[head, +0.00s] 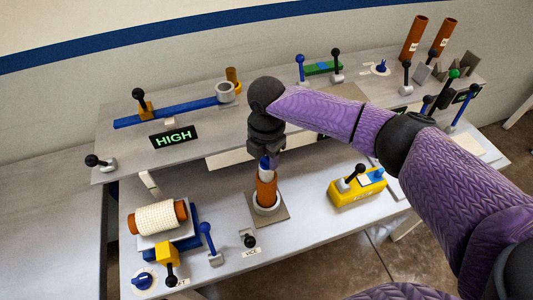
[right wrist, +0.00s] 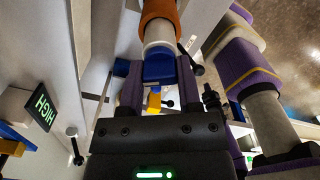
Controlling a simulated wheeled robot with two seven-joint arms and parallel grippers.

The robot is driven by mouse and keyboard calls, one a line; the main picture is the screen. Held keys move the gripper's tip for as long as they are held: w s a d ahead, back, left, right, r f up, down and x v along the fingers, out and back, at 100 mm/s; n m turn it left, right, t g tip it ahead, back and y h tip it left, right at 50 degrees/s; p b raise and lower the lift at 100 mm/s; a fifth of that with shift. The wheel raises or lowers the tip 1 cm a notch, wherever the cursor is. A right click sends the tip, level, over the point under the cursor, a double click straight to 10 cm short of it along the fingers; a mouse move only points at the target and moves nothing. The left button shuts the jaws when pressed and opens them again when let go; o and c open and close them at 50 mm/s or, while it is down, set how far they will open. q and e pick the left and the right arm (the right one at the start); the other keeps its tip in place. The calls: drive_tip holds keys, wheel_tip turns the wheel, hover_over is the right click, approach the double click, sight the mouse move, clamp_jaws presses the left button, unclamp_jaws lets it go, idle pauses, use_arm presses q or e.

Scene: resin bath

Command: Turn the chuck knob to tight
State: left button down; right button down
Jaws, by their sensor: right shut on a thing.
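My right gripper (head: 266,150) is above the front workbench, shut on a blue piece (right wrist: 160,68) with a white collar. Below it stands an upright orange tube (head: 267,188) in a pale ring on a square plate; the blue piece is in line with its top, and I cannot tell whether they are joined. A blue dial knob (head: 143,281) sits on a white disc at the front left, apart from the gripper. Another blue knob (head: 381,67) sits on a white disc at the back right. I cannot read which is the chuck knob. My left gripper is not in view.
A white-wrapped roll (head: 160,217) lies on a blue stand at the front left, beside a yellow block (head: 167,254). A black-knobbed lever (head: 249,240) stands near the VICE label. A yellow box (head: 356,188) stands right of the tube. A HIGH sign (head: 174,135) is behind.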

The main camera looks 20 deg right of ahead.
drive_tip(key=m+p, duration=0.4)
drive_tip(key=shift+r, duration=0.25)
drive_tip(key=m+p, duration=0.2)
drive_tip(key=m, duration=0.1)
drive_tip(key=m+p, duration=0.2)
drive_tip(key=m, duration=0.1)
drive_tip(key=shift+f+m, duration=0.1)
drive_tip(key=shift+m, duration=0.2)
drive_tip(key=m+p, duration=0.2)
drive_tip(key=m, duration=0.4)
drive_tip(key=shift+p, duration=0.3)
drive_tip(key=m+p, duration=0.1)
drive_tip(key=m, duration=0.2)
drive_tip(key=shift+f+m, duration=0.1)
drive_tip(key=shift+m, duration=1.8)
drive_tip(key=shift+c, duration=1.4)
unclamp_jaws()
